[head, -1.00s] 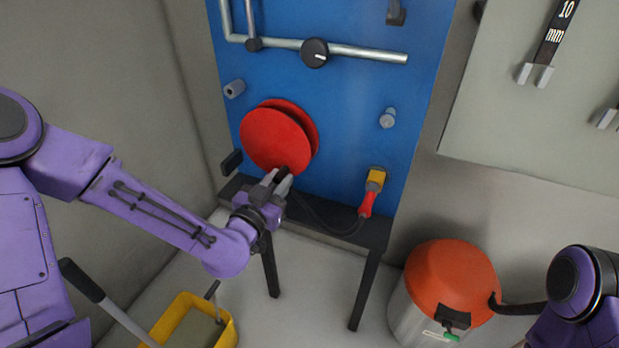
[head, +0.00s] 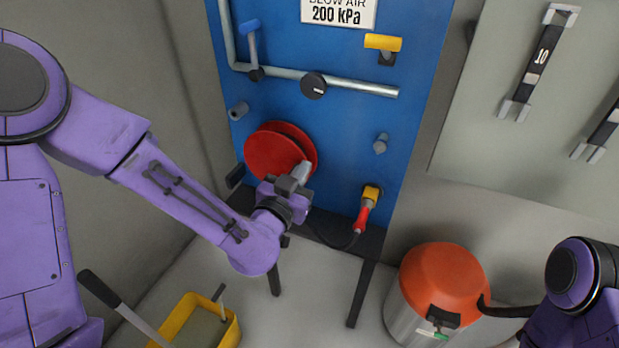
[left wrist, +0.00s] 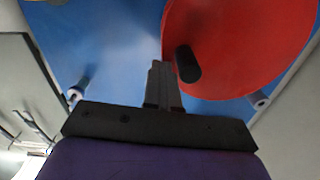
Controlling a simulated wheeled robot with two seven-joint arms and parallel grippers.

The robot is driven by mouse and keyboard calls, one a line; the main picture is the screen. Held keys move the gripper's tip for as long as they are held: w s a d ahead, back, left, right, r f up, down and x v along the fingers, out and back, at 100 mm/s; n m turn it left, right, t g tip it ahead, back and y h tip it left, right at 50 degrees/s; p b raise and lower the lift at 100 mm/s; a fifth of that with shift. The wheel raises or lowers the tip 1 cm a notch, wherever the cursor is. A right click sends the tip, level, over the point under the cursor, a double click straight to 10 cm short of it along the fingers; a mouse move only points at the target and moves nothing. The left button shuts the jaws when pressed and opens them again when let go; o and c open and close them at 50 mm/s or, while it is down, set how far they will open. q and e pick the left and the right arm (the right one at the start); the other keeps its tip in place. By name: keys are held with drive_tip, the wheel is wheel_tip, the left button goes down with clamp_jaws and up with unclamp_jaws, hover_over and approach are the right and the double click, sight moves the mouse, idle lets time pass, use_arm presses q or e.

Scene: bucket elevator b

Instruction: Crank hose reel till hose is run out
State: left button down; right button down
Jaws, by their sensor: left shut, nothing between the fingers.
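The red hose reel (head: 272,152) is mounted on the blue panel, with two red discs showing. In the left wrist view the reel (left wrist: 235,45) fills the upper right, and its black crank handle (left wrist: 187,64) stands out near the disc's edge. My left gripper (head: 304,168) is in front of the reel's lower right. Its fingers (left wrist: 163,75) are shut with nothing between them, just beside the handle; whether they touch it I cannot tell. A dark hose (head: 335,245) hangs below the reel to a red nozzle (head: 362,215). My right gripper is out of view.
A black bench (head: 369,244) stands below the panel. An orange-lidded vacuum (head: 442,275) stands at the right, and a yellow bucket (head: 232,331) at the lower left. A pipe with a black knob (head: 313,85) crosses the panel above the reel.

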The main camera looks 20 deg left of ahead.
sight(254, 135)
use_arm(q)
drive_tip(key=a+r+p, duration=0.1)
drive_tip(key=r, duration=0.1)
drive_tip(key=a+r+p, duration=0.1)
drive_tip(key=p, duration=0.1)
drive_tip(key=a+r+p, duration=0.1)
drive_tip(key=r+p, duration=0.1)
drive_tip(key=shift+w+a+r, duration=0.1)
drive_tip(key=shift+w+r, duration=0.1)
drive_tip(key=shift+r, duration=0.1)
drive_tip(key=a, duration=0.1)
drive_tip(key=a+r+p, duration=0.1)
drive_tip(key=a, duration=0.1)
drive_tip(key=shift+w+a, duration=0.15)
drive_tip(key=shift+a, duration=0.1)
drive_tip(key=a, duration=0.3)
drive_tip(key=shift+w+a+f, duration=0.1)
drive_tip(key=shift+w+a, duration=0.05)
drive_tip(key=shift+a, duration=0.25)
drive_tip(key=a, duration=0.1)
drive_tip(key=a+f, duration=0.1)
drive_tip(key=a+f+b, duration=0.1)
drive_tip(key=a, duration=0.1)
drive_tip(key=shift+w+a, duration=0.1)
drive_tip(key=shift+w, duration=0.1)
drive_tip(key=shift+c, duration=2.4)
unclamp_jaws()
drive_tip(key=shift+r, duration=0.1)
